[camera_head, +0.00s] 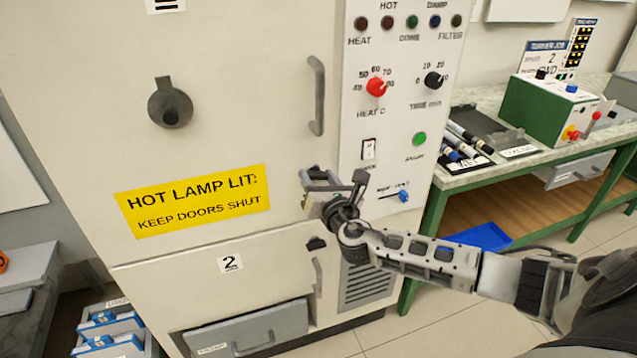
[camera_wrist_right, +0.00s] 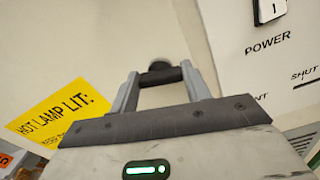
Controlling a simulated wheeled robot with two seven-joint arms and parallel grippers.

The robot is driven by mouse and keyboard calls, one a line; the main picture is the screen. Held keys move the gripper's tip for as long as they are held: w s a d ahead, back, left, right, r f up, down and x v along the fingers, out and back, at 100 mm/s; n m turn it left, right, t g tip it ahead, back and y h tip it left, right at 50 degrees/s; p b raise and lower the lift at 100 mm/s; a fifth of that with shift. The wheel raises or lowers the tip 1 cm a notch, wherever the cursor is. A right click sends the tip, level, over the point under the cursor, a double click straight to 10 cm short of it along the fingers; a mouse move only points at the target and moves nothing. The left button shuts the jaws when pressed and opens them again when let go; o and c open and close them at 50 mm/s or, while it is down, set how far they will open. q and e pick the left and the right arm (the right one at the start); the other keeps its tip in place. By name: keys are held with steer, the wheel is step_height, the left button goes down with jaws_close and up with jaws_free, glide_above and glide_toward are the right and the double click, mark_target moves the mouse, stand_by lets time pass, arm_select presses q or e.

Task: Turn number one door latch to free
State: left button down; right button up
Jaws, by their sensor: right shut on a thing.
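The upper door (camera_head: 240,90) of the cream cabinet carries a number label that is cut off at the top of the head view. Its dark latch (camera_wrist_right: 160,73) sits at the door's right edge, below the long handle. My right gripper (camera_head: 312,187) is at this latch and shut on it. In the wrist view the two grey fingers (camera_wrist_right: 159,92) stand on either side of the dark latch bar. The fingers hide part of the latch in the head view, so its exact angle is hard to tell. My left gripper is not in view.
The lower door, labelled 2 (camera_head: 231,264), has its own dark latch (camera_head: 316,243). The door handle (camera_head: 317,95) stands out above my gripper. The control panel (camera_head: 400,120) with knobs and switches is close on the right. A green-legged bench (camera_head: 480,175) stands farther right.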

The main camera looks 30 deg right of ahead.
steer(key=shift+f+m+b, duration=0.15)
steer(key=shift+m+b, duration=0.35)
steer(key=shift+m, duration=0.5)
steer(key=m+b, duration=0.2)
steer(key=m, duration=0.2)
steer(key=shift+d+m, duration=0.1)
steer(key=shift+m, duration=0.2)
steer(key=m+b, duration=0.1)
steer(key=m, duration=0.2)
steer(key=shift+m, duration=0.3)
steer(key=m+b, duration=0.1)
steer(key=m, duration=0.2)
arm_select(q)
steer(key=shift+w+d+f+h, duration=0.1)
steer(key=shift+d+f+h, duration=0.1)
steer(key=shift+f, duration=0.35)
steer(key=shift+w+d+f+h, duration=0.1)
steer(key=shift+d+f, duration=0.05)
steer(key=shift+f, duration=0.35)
arm_select(e)
steer(key=shift+m, duration=0.9)
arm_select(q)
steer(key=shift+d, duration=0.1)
arm_select(e)
steer(key=o, duration=1)
